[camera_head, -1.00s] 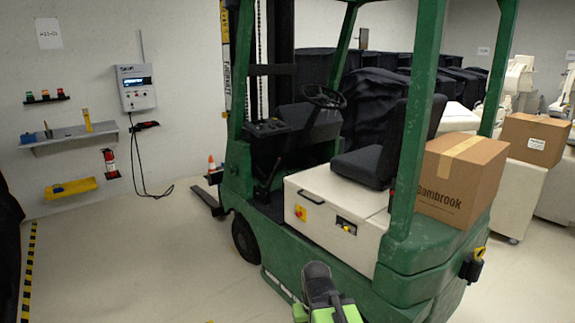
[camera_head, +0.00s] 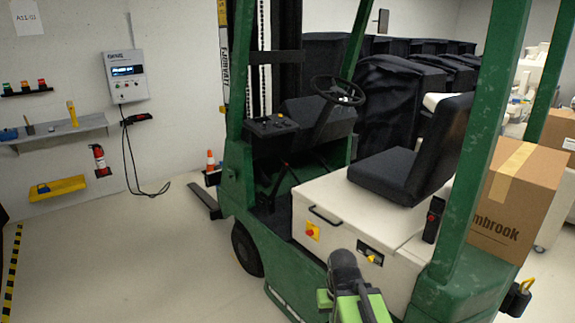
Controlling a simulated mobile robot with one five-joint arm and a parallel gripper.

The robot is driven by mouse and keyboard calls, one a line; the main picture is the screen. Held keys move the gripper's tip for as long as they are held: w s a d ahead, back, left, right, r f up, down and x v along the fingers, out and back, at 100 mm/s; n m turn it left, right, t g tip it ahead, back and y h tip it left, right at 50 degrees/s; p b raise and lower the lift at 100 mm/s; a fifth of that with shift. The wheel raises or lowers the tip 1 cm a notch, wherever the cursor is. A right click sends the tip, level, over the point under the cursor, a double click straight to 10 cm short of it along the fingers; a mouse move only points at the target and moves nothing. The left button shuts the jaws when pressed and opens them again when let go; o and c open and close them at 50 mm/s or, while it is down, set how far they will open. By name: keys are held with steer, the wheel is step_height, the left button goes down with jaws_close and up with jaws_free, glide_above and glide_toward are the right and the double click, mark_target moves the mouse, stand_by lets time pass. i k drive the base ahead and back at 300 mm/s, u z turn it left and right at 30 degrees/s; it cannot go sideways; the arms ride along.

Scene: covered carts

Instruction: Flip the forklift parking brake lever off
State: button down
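The green forklift (camera_head: 480,190) stands in front of me, with a cream body, a black seat (camera_head: 412,165) and a steering wheel (camera_head: 338,90). A black upright part with a red spot (camera_head: 433,220) stands beside the seat, near the rear post; I cannot tell whether it is the parking brake lever. Thin dark rods (camera_head: 284,172) show in the footwell below the dash, too small to identify. My gripper (camera_head: 350,300), with green parts, is at the bottom centre, in front of the cream side panel; its fingertips are not clear.
A red knob on a yellow plate (camera_head: 312,231) and a small panel (camera_head: 370,253) are on the forklift's side. A cardboard box (camera_head: 515,200) sits at its rear. A charger (camera_head: 126,76) hangs on the left wall. The floor (camera_head: 120,255) at left is clear.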

mark_target(272, 196)
steer(key=u, duration=0.45)
steer(key=i, duration=1.25)
steer(key=u, duration=0.85)
